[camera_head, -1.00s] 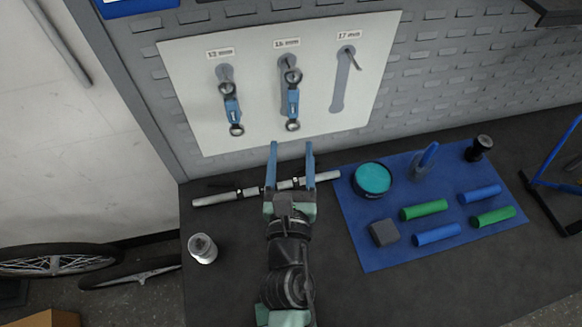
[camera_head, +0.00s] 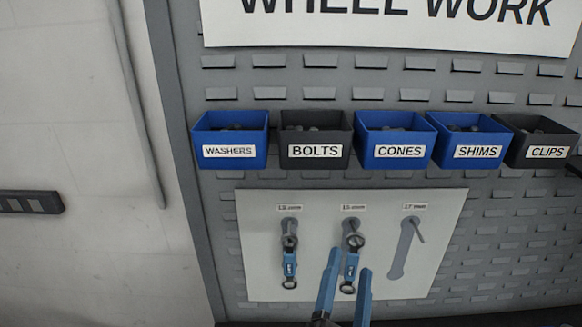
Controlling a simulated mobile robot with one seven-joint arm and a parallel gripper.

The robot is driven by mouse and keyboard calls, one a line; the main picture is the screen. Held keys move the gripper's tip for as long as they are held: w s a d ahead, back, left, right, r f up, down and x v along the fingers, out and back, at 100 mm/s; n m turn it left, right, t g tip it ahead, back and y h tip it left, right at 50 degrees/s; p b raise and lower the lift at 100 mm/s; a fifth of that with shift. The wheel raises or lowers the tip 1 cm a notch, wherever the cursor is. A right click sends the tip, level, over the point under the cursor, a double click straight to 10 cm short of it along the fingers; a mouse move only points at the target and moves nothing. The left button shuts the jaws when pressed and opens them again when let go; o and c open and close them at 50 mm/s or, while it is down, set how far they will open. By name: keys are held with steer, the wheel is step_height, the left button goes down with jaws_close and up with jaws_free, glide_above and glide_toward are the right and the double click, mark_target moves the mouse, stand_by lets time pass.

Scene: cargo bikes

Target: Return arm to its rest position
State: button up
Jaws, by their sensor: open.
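The fingers overlap the lower part of the white tool board (camera_head: 262,270) in the picture, just below and beside the middle wrench. Whether they touch the board cannot be told. A blue-handled wrench (camera_head: 289,262) hangs under the left label, and a second blue-handled wrench (camera_head: 352,265) hangs under the middle label. The 17 mm hook (camera_head: 416,229) on the right is empty over a grey wrench outline. The rest of my arm is out of view.
Above the board hangs a row of bins: washers (camera_head: 231,137), bolts (camera_head: 316,135), cones (camera_head: 394,138), shims (camera_head: 471,138) and clips (camera_head: 540,138). A "WHEEL WORK" sign (camera_head: 390,32) is above them. The wall (camera_head: 70,120) at left is mostly bare. The bench is out of view.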

step_height(320, 180, up, 20)
steer(key=a+m+t, duration=0.3)
steer(key=m+t, duration=0.1)
steer(key=m, duration=0.9)
steer(key=s+a+r+m+t+y, duration=0.2)
steer(key=s+r+m, duration=0.2)
steer(key=r, duration=0.5)
steer(key=s+a+r+m+t+y, duration=0.2)
steer(key=s+a+r+m+y, duration=0.1)
steer(key=r+m, duration=0.4)
steer(key=shift+s+a+r+m+y, duration=0.2)
steer(key=shift+s+r+m+y, duration=0.1)
steer(key=shift+s+r, duration=0.6)
steer(key=shift+f, duration=0.1)
steer(key=o, duration=0.6)
steer(key=shift+d, duration=0.1)
